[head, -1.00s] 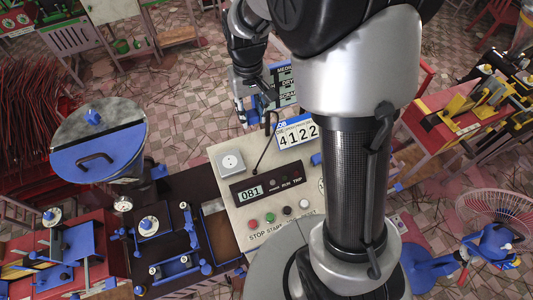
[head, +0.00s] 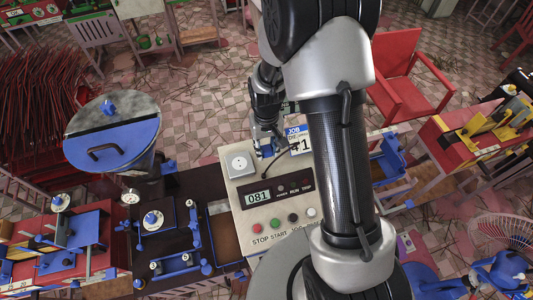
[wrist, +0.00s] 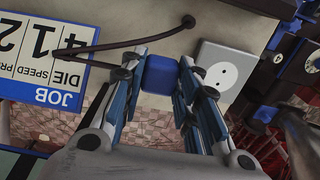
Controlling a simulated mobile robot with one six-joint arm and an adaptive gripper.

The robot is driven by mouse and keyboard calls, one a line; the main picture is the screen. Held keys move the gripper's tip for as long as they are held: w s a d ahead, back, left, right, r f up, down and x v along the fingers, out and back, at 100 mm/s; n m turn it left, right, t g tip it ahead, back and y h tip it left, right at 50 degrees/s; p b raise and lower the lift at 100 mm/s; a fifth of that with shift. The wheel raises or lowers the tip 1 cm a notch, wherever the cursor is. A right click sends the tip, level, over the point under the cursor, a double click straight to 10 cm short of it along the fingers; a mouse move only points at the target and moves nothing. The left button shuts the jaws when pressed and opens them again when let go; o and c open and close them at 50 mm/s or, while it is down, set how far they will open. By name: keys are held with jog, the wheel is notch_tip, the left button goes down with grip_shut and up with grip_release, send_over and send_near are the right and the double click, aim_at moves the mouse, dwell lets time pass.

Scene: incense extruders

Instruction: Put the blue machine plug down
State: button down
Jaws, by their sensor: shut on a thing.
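The blue machine plug (wrist: 160,74) is a small blue block between the fingertips of my gripper (wrist: 161,82) in the wrist view. My gripper is shut on it. In the head view my gripper (head: 265,147) hangs over the back of the cream control panel (head: 234,206). A dark cable (wrist: 110,42) lies across the panel by the plug. The white round-holed socket (head: 239,163) is just left of the gripper in the head view and right of the plug in the wrist view (wrist: 226,70). The socket is empty. I cannot tell whether the plug touches the panel.
A job card (head: 300,141) stands right of my gripper at the panel's back. A black display (head: 275,189) and several round buttons (head: 291,217) lie in front of it. A dark bench with blue fixtures (head: 158,219) and a lidded drum (head: 112,142) are at left.

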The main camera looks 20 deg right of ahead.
aim_at(267, 155)
notch_tip(267, 155, down, 3)
jog(key=shift+s+f, duration=0.1)
jog(key=shift+f, duration=0.3)
jog(key=shift+f+b, duration=0.6)
jog(key=shift+b, duration=0.05)
jog(key=c, duration=1.2)
grip_release()
jog(key=shift+r, duration=0.1)
